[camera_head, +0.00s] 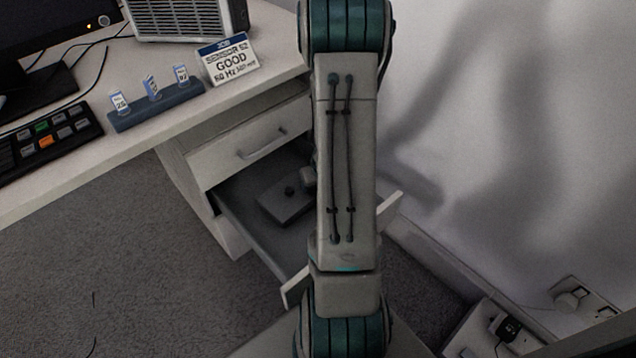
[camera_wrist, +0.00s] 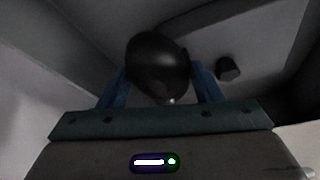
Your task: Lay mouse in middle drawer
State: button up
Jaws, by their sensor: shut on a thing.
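The black, rounded mouse (camera_wrist: 157,62) is between the two blue fingers of my gripper (camera_wrist: 161,82) in the wrist view. The gripper is shut on it. The middle drawer (camera_head: 233,205) is pulled open under the desk in the head view. My arm crosses in front of the drawer and hides its right part, the mouse and most of the gripper. In the wrist view, grey drawer-like walls surround the mouse. I cannot tell whether the mouse touches the drawer floor.
A dark flat box (camera_head: 282,208) with a small knob lies in the open drawer. The closed upper drawer (camera_head: 252,140) is above it. The desk top (camera_head: 150,62) holds a keypad (camera_head: 45,143), a card rack (camera_head: 157,107) and a sign (camera_head: 229,60). A wall stands at right.

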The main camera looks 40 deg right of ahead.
jog(key=shift+f, duration=0.35)
jog(key=o, duration=1.1)
jog(key=shift+r, duration=0.1)
jog(key=shift+r, duration=0.15)
jog(key=shift+r, duration=0.3)
jog(key=s+a+r+h+p, duration=0.25)
jog(key=r+p, duration=0.55)
jog(key=r, duration=0.8)
jog(key=s+a+r+n+g+y, duration=0.1)
jog(key=s+a+r, duration=0.4)
jog(key=a, duration=0.5)
jog(key=s+a+r+n+g+y, duration=0.2)
jog(key=s+a+r, duration=0.3)
jog(key=a+r, duration=0.4)
jog(key=shift+s+a+r+y, duration=0.15)
jog(key=shift+a+y, duration=0.2)
jog(key=shift+a, duration=0.65)
